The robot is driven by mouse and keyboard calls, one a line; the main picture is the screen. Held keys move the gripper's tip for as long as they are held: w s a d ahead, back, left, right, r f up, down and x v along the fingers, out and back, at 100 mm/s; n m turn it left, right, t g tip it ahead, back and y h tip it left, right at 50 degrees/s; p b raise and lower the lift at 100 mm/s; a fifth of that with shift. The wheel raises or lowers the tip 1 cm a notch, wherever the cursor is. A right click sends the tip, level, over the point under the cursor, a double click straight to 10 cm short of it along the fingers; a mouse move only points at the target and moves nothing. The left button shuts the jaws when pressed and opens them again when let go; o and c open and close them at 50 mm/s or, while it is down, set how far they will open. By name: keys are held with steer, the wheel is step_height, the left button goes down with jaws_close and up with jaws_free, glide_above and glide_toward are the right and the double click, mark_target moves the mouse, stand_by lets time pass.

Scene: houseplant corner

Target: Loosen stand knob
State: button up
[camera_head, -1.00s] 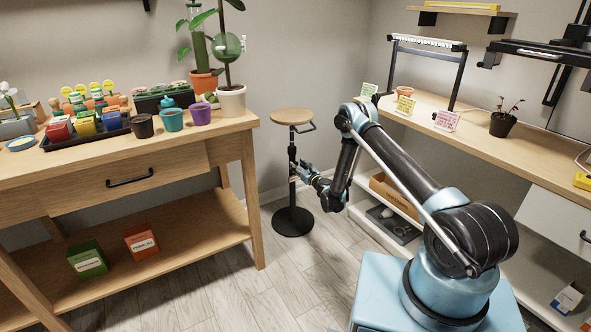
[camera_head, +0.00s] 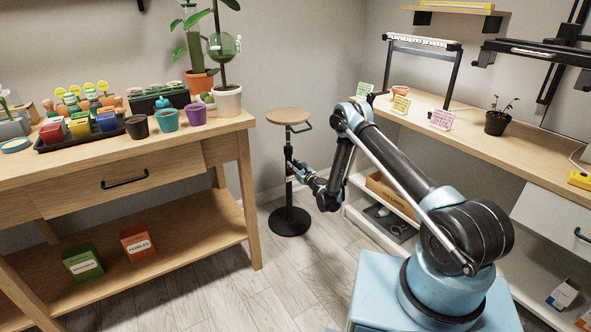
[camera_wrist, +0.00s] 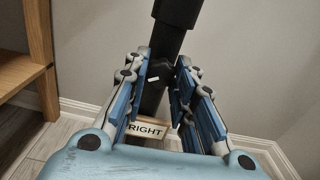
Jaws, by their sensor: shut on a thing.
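The stand (camera_head: 290,220) is upright on the floor, with a round wooden top (camera_head: 287,116), a dark pole and a round black base. In the wrist view its black pole (camera_wrist: 168,35) runs down between my fingers. The small dark knob (camera_wrist: 158,72), with a white mark on it, sits on the pole. My gripper (camera_head: 297,168) is at mid-height of the pole. In the wrist view my gripper (camera_wrist: 161,78) has its blue fingers on both sides of the knob, closed on it. A small sign reading "RIGHT" (camera_wrist: 147,129) shows below the knob.
A wooden bench (camera_head: 225,128) with pots and plants stands left of the stand. A shelf unit with a wooden counter (camera_head: 470,135) is on the right. The wall is close behind the stand. Open wooden floor (camera_head: 260,290) lies in front.

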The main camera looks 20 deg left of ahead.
jaws_close()
steer(key=n, duration=2.9)
steer(key=shift+r, duration=0.15)
steer(key=o, duration=1)
jaws_free()
steer(key=shift+o, duration=0.2)
